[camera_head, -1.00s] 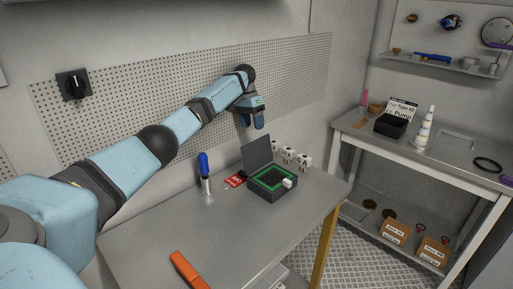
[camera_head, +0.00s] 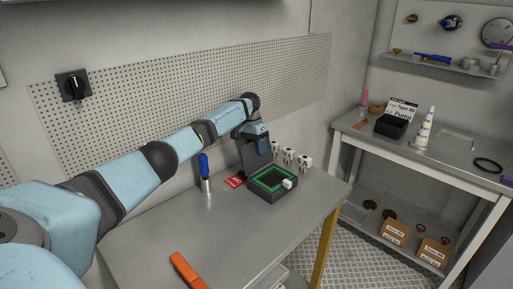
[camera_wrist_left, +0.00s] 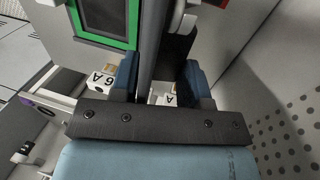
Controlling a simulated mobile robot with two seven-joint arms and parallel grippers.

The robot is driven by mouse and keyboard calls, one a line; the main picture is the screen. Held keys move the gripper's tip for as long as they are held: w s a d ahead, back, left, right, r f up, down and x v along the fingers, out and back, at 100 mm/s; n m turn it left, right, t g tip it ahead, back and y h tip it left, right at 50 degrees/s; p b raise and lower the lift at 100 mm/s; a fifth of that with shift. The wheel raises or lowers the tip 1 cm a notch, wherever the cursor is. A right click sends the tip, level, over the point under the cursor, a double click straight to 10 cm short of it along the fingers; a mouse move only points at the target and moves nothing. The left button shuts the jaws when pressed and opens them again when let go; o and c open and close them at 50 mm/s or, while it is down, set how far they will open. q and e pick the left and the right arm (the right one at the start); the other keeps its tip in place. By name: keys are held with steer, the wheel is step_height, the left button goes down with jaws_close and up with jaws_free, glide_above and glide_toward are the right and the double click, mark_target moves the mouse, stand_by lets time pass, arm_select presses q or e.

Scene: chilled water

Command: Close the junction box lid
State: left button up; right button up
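The junction box (camera_head: 259,194) is dark with a green inner frame and sits on the near table; a white block is at its front right corner. Its dark lid (camera_head: 250,164) stands up at the back edge, partly hidden by my left gripper (camera_head: 256,146). In the left wrist view the box's green frame (camera_wrist_left: 105,45) is at the top left. The lid (camera_wrist_left: 152,45) shows nearly edge-on between the two spread fingers of my left gripper (camera_wrist_left: 160,80). Contact with the lid cannot be made out. My right gripper is not in view.
An orange-handled tool (camera_head: 187,271) lies at the front. The table between is clear.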

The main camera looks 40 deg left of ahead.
mark_target(263, 158)
arm_select(q)
jaws_close()
steer(key=shift+r+p, duration=0.3)
steer(key=shift+p, duration=0.25)
steer(key=d+y+p, duration=0.1)
steer(key=y+p, duration=0.1)
steer(key=p, duration=0.1)
steer(key=d+y+p, duration=0.1)
steer(key=y+p, duration=0.1)
steer(key=p, duration=0.2)
steer(key=d+r+y+p, duration=0.1)
steer(key=p, duration=0.3)
steer(key=shift+s+d+y, duration=0.15)
steer(key=shift+d+y, duration=0.2)
steer(key=shift+y, duration=0.05)
steer(key=shift+d+f+p, duration=0.3)
steer(key=shift+p, duration=0.3)
steer(key=shift+d, duration=0.1)
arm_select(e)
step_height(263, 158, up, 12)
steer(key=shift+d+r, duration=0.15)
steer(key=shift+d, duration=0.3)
arm_select(q)
steer(key=shift+d+f, duration=0.1)
steer(key=shift+f, duration=0.1)
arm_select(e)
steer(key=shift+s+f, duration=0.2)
